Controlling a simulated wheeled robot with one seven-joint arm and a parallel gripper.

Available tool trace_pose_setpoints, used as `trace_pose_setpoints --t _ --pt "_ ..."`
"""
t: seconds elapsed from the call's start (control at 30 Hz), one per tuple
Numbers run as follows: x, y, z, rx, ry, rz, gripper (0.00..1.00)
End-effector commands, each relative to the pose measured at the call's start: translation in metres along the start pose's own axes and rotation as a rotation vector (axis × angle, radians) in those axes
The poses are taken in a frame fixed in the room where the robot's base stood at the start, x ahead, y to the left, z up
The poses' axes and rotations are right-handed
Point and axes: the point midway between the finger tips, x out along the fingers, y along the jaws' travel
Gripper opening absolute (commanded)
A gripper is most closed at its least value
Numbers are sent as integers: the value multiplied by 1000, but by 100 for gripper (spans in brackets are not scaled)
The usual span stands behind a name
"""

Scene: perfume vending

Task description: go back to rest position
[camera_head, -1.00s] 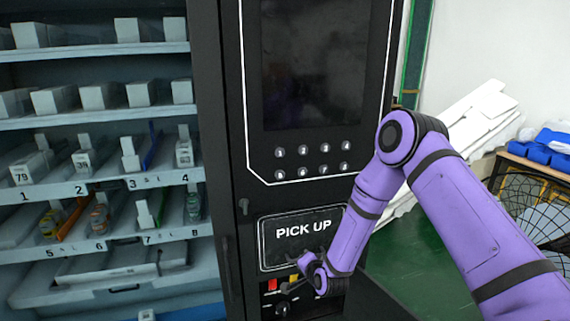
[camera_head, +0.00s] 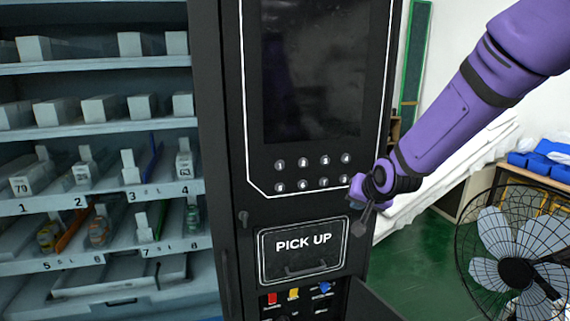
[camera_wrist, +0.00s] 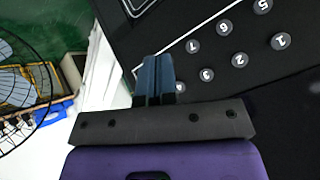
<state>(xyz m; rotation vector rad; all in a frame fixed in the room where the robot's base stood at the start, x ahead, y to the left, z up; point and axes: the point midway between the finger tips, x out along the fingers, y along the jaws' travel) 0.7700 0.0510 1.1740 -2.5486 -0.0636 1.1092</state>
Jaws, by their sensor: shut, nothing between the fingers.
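My gripper (camera_head: 361,225) is at the end of my purple arm, at the right edge of the black vending machine (camera_head: 216,150), right of the PICK UP flap and below the round buttons. In the wrist view its two dark fingers (camera_wrist: 155,80) are shut together with nothing between them. The PICK UP flap (camera_head: 303,262) looks closed. The numbered round buttons (camera_head: 312,172) sit above it, and some also show past the fingers in the wrist view (camera_wrist: 239,60).
Shelves (camera_head: 100,130) with small boxes and bottles fill the left. A low black panel (camera_head: 372,300) stands out at the machine's lower right. A wire-cage fan (camera_head: 515,250) stands on the right, near blue items (camera_head: 540,160) on a table. Green floor (camera_head: 415,255) is open between.

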Motion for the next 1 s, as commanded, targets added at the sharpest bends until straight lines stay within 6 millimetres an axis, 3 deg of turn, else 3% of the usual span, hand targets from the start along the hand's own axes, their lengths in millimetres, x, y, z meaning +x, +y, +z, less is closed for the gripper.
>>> trace_pose_setpoints --t 0.03,0.17,0.47,0.8,1.0 --pt "-20 3 -5 -18 0 14 0" --pt "-66 13 -8 -63 -23 59 0" --pt "-169 39 6 -151 -89 145 0" --pt "-276 70 51 -224 -180 209 0" --pt "-326 86 88 -258 -237 225 0"
